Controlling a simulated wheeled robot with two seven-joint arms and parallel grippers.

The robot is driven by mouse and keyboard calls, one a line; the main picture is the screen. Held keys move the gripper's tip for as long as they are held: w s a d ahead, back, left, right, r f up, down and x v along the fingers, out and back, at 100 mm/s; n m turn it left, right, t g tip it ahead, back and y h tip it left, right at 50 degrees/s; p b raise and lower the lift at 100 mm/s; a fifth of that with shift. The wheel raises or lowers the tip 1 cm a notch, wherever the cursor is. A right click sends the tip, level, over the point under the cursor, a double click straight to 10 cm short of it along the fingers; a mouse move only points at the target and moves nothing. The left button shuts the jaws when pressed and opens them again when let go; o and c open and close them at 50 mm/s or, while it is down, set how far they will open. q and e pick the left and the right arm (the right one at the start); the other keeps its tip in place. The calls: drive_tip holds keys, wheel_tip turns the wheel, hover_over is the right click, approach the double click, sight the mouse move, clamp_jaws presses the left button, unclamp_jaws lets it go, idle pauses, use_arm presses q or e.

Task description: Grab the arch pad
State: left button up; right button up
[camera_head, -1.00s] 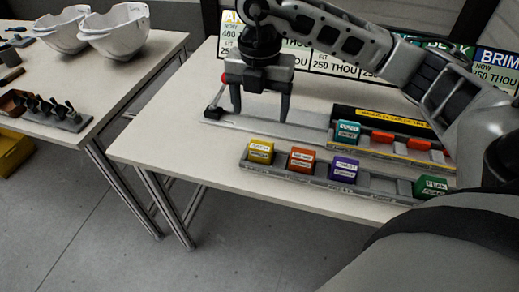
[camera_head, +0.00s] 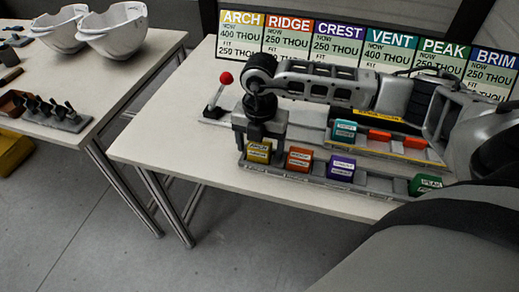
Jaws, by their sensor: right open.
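The arch pad is a yellow block (camera_head: 259,152) with a pale label at the left end of the front grey rail on the right-hand table. My right gripper (camera_head: 258,156) points down over it, with one finger at each side of the block. The fingers are apart. Whether they touch the pad I cannot tell. My left gripper is not in view.
An orange block (camera_head: 300,159), a purple block (camera_head: 341,168) and a green block (camera_head: 428,184) share the front rail (camera_head: 385,186). A teal block (camera_head: 345,131) sits on the rack behind. A red-knobbed lever (camera_head: 225,78) stands at left. Labelled boards (camera_head: 338,45) line the back.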

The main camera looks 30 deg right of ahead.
drive_tip(key=c, duration=1.1)
drive_tip(key=shift+o, duration=0.2)
drive_tip(key=shift+r, duration=0.1)
